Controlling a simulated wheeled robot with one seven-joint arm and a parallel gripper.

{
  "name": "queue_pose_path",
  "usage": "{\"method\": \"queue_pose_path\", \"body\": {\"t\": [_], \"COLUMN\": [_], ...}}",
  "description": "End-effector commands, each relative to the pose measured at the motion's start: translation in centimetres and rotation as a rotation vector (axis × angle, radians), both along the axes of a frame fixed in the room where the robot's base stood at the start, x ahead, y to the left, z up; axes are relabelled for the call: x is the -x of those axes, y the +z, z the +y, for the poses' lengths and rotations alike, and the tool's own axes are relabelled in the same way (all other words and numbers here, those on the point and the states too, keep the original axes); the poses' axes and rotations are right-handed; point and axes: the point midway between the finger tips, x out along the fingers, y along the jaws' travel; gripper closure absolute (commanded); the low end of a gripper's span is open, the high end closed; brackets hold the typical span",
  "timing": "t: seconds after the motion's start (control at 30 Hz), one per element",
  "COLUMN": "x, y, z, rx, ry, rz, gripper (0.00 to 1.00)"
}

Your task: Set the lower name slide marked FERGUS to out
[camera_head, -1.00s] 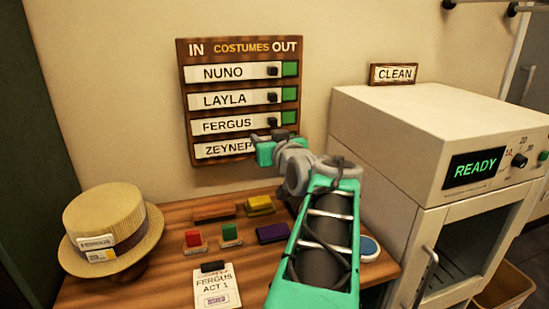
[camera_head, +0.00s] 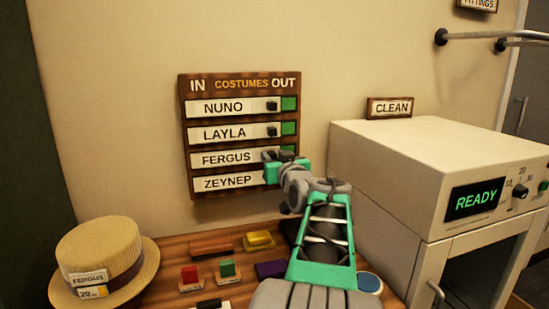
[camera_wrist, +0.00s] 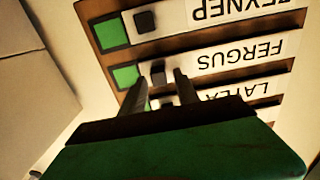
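The COSTUMES board (camera_head: 240,95) hangs on the wall, with IN at the left and OUT at the right. The FERGUS slide (camera_head: 228,159) is the third row, above ZEYNEP. In the wrist view the FERGUS strip (camera_wrist: 245,59) appears upside down, with its dark knob (camera_wrist: 158,72) beside a green square (camera_wrist: 125,77). My gripper (camera_head: 274,156) is at the right end of the FERGUS row and covers the knob in the head view. In the wrist view my gripper (camera_wrist: 160,82) is open, its fingertips on either side of the knob; contact cannot be told.
The NUNO (camera_head: 225,107), LAYLA (camera_head: 225,133) and ZEYNEP (camera_head: 225,182) slides are close by. A white READY machine (camera_head: 420,160) stands right. A straw hat (camera_head: 100,250) and several coloured blocks (camera_head: 258,240) are on the table (camera_head: 170,265) below.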

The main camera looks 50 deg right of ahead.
Motion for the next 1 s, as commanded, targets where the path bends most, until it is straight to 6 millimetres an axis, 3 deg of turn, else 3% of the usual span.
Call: {"method": "queue_pose_path", "body": {"t": [0.43,1.0], "x": [0.03,0.02], "y": [-0.02,-0.04], "z": [0.01,0.02], "rx": [0.0,0.0], "ry": [0.0,0.0], "rz": [0.001,0.001], "gripper": [1.0,1.0]}}
